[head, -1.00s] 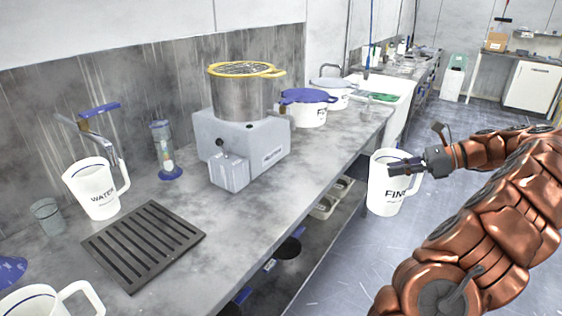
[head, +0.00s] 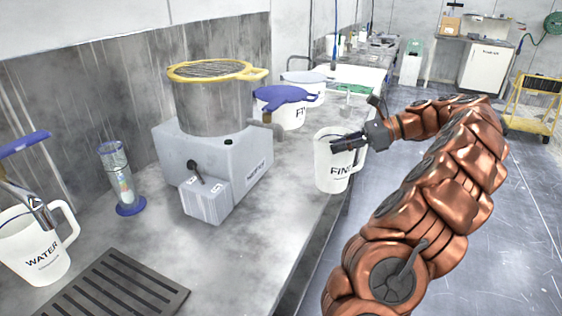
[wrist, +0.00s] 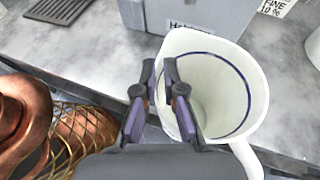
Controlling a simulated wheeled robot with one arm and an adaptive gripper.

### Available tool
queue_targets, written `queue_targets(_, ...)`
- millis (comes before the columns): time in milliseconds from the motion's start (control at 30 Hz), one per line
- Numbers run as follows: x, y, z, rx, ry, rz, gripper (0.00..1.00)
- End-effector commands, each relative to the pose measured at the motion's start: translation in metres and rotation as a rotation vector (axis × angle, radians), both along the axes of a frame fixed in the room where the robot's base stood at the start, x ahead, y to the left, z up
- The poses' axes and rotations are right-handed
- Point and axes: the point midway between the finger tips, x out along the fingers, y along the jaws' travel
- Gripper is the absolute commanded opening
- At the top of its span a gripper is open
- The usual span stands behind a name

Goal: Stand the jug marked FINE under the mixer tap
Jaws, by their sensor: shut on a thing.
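The white jug marked FINE (head: 333,172) is upright at the counter's front edge in the head view. Whether its base touches the counter I cannot tell. My gripper (head: 348,143) is shut on it near the rim. In the wrist view my gripper (wrist: 160,68) pinches the rim of the jug (wrist: 255,95), whose handle points down the picture; it looks empty, with a blue line inside. The grey mixer (head: 225,165) carries a steel pot (head: 212,105). A short grey tap (head: 268,128) sticks out at its right, left of the jug and apart from it.
A WATER jug (head: 28,255) stands under a blue-handled tap (head: 25,180) at left. A blue-based cylinder (head: 122,185), a slotted drain grate (head: 115,288) and lidded white tubs (head: 290,118) stand on the counter. Counter in front of the mixer (head: 270,235) is clear.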

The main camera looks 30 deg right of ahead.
Motion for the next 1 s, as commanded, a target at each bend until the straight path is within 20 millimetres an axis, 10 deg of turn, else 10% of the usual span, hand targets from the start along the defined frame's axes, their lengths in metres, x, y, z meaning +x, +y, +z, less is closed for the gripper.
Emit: queue_targets(1000,0.089,0.111,0.002,-0.003,-0.001,0.000,0.00)
